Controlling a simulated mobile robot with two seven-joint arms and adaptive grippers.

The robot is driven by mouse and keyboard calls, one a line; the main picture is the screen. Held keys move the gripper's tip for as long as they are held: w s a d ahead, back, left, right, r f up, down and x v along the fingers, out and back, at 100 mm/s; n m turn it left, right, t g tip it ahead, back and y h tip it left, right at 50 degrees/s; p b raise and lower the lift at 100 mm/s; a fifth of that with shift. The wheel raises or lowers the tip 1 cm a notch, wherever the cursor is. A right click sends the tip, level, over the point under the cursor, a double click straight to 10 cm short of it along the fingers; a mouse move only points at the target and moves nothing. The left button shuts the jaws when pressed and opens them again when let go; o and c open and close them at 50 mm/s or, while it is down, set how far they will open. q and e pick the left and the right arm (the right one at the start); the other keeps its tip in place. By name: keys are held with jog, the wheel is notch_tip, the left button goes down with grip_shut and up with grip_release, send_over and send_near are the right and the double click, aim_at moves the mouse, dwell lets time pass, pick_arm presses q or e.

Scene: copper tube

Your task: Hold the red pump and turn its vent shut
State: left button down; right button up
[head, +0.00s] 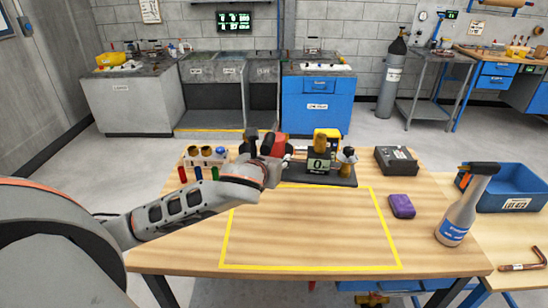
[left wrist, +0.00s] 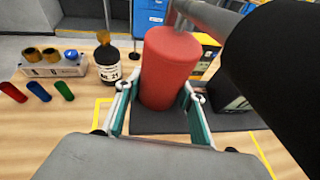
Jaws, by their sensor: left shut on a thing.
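The red pump (left wrist: 170,65) stands as a red cylinder between the two fingers of my left gripper (left wrist: 160,92) in the left wrist view. The fingers touch its lower sides. In the head view my left gripper (head: 270,165) covers most of the pump; a bit of red (head: 279,146) shows past it. A grey pipe (left wrist: 205,17) passes by the pump's top in the left wrist view. A large black round part fills the upper right there. I cannot make out the vent. My right gripper is in neither view.
A dark base plate (head: 345,179) carries a yellow-framed gauge (head: 320,160). A purple block (head: 401,206), spray bottle (head: 457,215) and blue crate (head: 510,192) are at right. The yellow-taped area is clear.

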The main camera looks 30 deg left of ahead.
pick_arm(q)
jog(key=shift+w+f+b, duration=0.1)
jog(key=shift+f+b, duration=0.2)
jog(key=shift+f, duration=0.15)
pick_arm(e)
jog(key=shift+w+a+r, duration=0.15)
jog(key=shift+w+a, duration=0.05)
pick_arm(q)
jog(key=shift+f+b, duration=0.65)
jog(key=shift+f, duration=1.1)
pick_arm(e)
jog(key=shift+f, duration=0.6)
pick_arm(q)
jog(key=shift+f+b, duration=1.75)
jog(key=shift+f, duration=3.1)
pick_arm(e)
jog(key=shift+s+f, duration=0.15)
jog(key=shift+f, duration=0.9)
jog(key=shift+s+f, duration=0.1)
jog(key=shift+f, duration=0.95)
pick_arm(q)
jog(key=shift+f, duration=0.35)
